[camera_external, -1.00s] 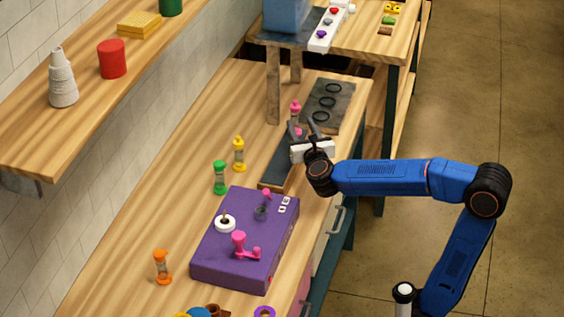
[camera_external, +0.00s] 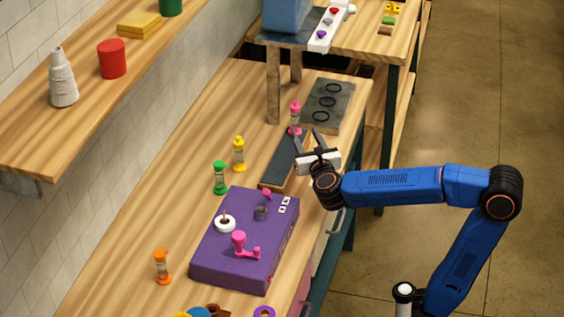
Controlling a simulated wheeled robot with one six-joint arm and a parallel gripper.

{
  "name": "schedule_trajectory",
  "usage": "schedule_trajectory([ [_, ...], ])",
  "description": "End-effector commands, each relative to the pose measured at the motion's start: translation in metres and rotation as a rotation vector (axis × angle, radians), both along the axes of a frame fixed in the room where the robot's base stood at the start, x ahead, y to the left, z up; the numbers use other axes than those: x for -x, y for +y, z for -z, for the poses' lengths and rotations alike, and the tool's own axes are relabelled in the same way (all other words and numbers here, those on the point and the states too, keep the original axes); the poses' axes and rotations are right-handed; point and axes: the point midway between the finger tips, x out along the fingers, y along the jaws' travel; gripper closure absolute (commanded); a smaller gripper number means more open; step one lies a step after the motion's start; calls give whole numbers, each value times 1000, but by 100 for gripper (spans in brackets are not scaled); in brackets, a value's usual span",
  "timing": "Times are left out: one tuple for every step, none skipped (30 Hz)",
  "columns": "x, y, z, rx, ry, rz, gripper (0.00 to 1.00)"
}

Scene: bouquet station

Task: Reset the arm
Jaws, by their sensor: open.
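My gripper (camera_external: 306,141) is open and empty. It is above the right edge of the wooden workbench (camera_external: 190,135), close to a dark narrow tray (camera_external: 283,160). Its fingers point toward the back of the bench. A pink hourglass-shaped timer (camera_external: 295,115) stands upright just beyond the fingertips, at the near left corner of a grey plate. My blue arm reaches in from the right, with its forearm roughly level.
A purple box (camera_external: 228,265) with pink handles stands at the front. Yellow (camera_external: 239,154), green (camera_external: 219,178) and orange (camera_external: 162,267) timers stand on the bench. A grey plate with dark rings (camera_external: 345,100) lies behind. Floor at right is clear.

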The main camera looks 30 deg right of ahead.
Motion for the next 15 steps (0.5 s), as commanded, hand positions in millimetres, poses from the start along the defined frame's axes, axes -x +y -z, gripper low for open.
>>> schedule_trajectory([
  [1, -3, -4, 32, -2, -16, 58],
  [1, -3, -7, 63, -1, -32, 58],
  [1, -5, -11, 119, 1, -58, 58],
  [2, -6, -15, 172, -1, -82, 58],
  [3, -7, -18, 235, 1, -108, 58],
  [6, -7, -23, 328, 1, -147, 58],
  [8, -8, -26, 406, -1, -175, 58],
  [12, -8, -29, 485, -1, -205, 58],
  [17, -8, -31, 599, -2, -242, 58],
  [21, -9, -32, 684, -4, -266, 58],
  [26, -9, -32, 769, -5, -292, 58],
  [33, -9, -31, 887, -6, -324, 58],
  [38, -10, -29, 975, -7, -345, 58],
  [44, -10, -27, 1065, -7, -368, 58],
  [53, -11, -23, 1185, -7, -395, 58],
])
